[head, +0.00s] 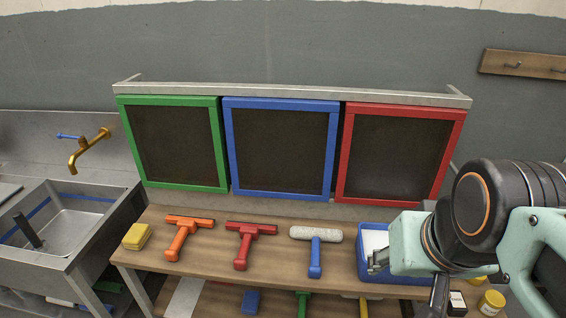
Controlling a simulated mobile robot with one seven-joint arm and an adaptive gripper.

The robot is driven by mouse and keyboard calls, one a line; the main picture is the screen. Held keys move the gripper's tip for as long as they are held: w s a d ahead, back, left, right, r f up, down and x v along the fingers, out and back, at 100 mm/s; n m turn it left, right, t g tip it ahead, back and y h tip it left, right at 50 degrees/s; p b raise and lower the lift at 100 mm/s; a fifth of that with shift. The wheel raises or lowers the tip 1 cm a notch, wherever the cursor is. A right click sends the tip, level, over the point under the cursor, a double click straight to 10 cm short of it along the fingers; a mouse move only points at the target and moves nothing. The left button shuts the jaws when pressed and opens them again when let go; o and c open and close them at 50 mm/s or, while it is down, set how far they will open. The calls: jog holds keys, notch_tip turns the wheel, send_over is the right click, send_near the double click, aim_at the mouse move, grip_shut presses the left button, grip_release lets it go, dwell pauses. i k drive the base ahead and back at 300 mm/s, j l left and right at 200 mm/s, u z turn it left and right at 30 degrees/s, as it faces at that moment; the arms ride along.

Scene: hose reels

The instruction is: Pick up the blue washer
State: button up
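The blue washer (316,257) lies on the wooden table in the head view, just right of the middle. It has a blue handle pointing to the front and a white fluffy head across the back. My gripper (376,262) is to the right of the washer and apart from it, in front of a blue tray. Its fingers are small and partly hidden, so I cannot tell whether they are open or shut.
Red (244,247) and orange (182,240) squeegees and a yellow sponge (137,236) lie left of the washer. The blue tray (366,229) stands right. Green, blue (279,196) and red framed panels stand behind. A sink (65,235) is far left. Jars (491,304) are front right.

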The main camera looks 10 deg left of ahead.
aim_at(315, 235)
jog(key=z, duration=0.45)
jog(key=i+j, duration=0.3)
jog(key=j, duration=0.15)
jog(key=i+j+z, duration=0.1)
jog(key=z, duration=0.25)
jog(key=j+u, duration=0.25)
jog(key=i+l, duration=0.05)
